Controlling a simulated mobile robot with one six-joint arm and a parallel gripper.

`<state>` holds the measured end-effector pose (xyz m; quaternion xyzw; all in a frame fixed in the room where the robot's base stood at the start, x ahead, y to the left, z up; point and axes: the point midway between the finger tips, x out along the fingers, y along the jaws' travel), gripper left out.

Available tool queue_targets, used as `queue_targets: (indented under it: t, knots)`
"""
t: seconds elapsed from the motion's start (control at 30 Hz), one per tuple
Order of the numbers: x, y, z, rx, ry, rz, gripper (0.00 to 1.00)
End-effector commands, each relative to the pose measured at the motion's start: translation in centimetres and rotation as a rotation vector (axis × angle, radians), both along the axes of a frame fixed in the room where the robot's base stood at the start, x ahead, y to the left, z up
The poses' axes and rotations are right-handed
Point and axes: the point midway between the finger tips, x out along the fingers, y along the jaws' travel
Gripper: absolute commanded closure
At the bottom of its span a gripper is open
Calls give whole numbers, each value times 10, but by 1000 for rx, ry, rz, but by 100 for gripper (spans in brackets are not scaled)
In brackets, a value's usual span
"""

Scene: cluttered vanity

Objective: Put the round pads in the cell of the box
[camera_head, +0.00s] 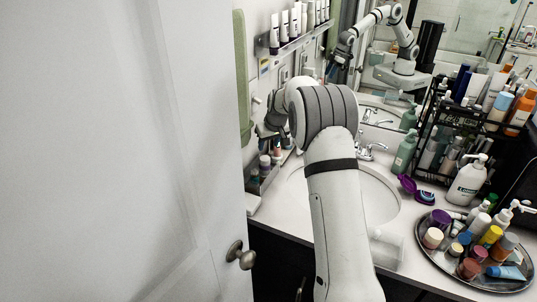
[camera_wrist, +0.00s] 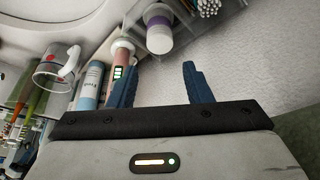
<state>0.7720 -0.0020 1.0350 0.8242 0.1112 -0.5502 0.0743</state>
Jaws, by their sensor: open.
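My gripper (camera_wrist: 161,82) is open, its two blue fingers apart with nothing between them. I cannot pick out the round pads in either view. A clear container (camera_head: 386,250) stands by the sink's front right; its contents cannot be told.
Tubes (camera_wrist: 90,84) and a clear mug (camera_wrist: 55,68) are left of my fingers. The sink (camera_head: 378,197) is under my arm. A crowded round tray (camera_head: 447,268), a purple compact (camera_head: 408,184) and a black rack (camera_head: 425,160) fill the right. A white door (camera_head: 120,150) closes the left.

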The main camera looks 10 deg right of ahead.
Motion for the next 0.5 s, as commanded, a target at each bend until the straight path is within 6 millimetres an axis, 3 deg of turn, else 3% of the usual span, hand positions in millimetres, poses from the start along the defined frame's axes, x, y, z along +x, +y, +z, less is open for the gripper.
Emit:
queue_targets:
  t: [0.37, 0.5]
  knots:
    - [-22, -2, 40, 0, 2, -4, 55]
    - [-52, 1, 67, -1, 8, -22, 55]
